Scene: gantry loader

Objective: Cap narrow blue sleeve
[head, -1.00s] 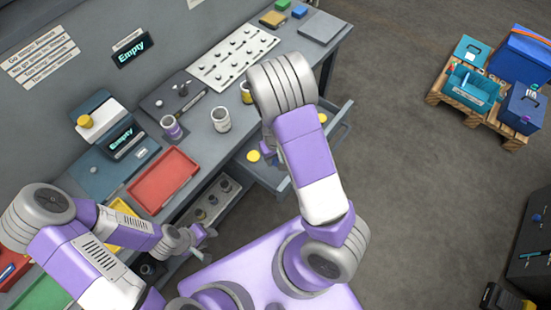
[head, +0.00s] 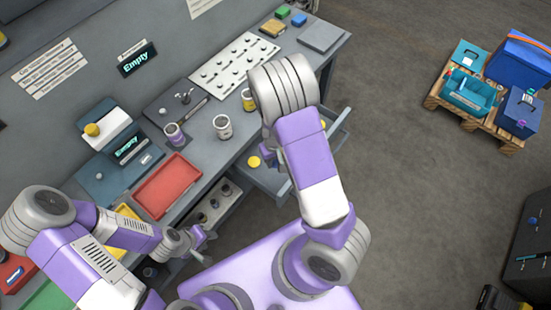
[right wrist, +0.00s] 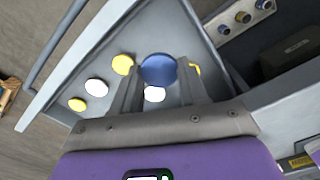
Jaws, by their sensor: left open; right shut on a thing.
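A round blue cap (right wrist: 158,70) shows in the right wrist view between the fingers of my right gripper (right wrist: 158,90), which is shut on it. The cap is above an open drawer (right wrist: 195,30) holding yellow and white caps. My left gripper (head: 203,238) is open and empty, low in front of the bench near the red tray. I cannot make out a narrow blue sleeve for certain. A purple-and-grey cup-like part (head: 174,134), a white one (head: 222,127) and a yellow one (head: 248,99) stand on the bench.
A red tray (head: 168,186) lies on the bench's front part. A shelf with several round parts (head: 212,206) is below. A white board with pegs (head: 235,66) lies farther back. A pallet (head: 478,120) with blue boxes stands at right. The floor between is clear.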

